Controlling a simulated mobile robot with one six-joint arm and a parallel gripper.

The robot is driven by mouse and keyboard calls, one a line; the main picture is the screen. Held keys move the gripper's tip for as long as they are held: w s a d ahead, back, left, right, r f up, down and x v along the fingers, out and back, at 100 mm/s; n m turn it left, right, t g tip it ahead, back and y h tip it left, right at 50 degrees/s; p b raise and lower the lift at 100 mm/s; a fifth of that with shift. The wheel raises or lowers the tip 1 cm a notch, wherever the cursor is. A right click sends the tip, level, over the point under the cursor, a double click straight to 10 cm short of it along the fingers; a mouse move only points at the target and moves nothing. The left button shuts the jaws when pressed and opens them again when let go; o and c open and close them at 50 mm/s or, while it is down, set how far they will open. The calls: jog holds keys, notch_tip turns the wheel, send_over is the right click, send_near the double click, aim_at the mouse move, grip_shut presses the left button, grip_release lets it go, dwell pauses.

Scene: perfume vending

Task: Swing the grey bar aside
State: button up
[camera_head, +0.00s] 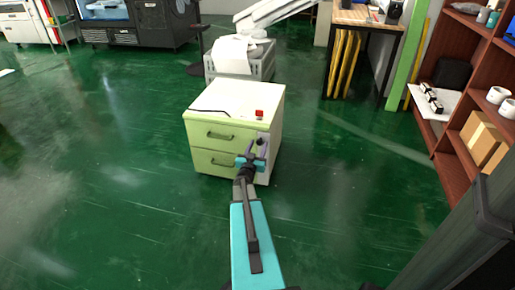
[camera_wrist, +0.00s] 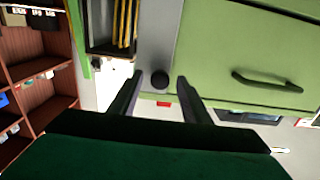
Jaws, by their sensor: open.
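A small pale-green two-drawer cabinet (camera_head: 222,134) stands on the floor in the middle of the head view. The grey bar (camera_head: 262,150) runs upright along the right edge of its drawer fronts. In the wrist view, which looks turned over, the grey bar (camera_wrist: 161,40) bears a round black knob (camera_wrist: 160,80). My gripper (camera_head: 252,161) is in front of the bar in the head view and partly hides it. In the wrist view my gripper (camera_wrist: 160,76) is open, with one finger on each side of the knob. I cannot tell whether they touch it.
A red block (camera_head: 259,114) is on the cabinet top. Each drawer has a dark handle; one handle (camera_wrist: 267,82) shows close up. A grey crate (camera_head: 243,68) stands behind the cabinet. A brown shelf (camera_head: 455,150) is at the right. Green floor (camera_head: 90,170) is clear at the left.

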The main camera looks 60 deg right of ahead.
grip_shut()
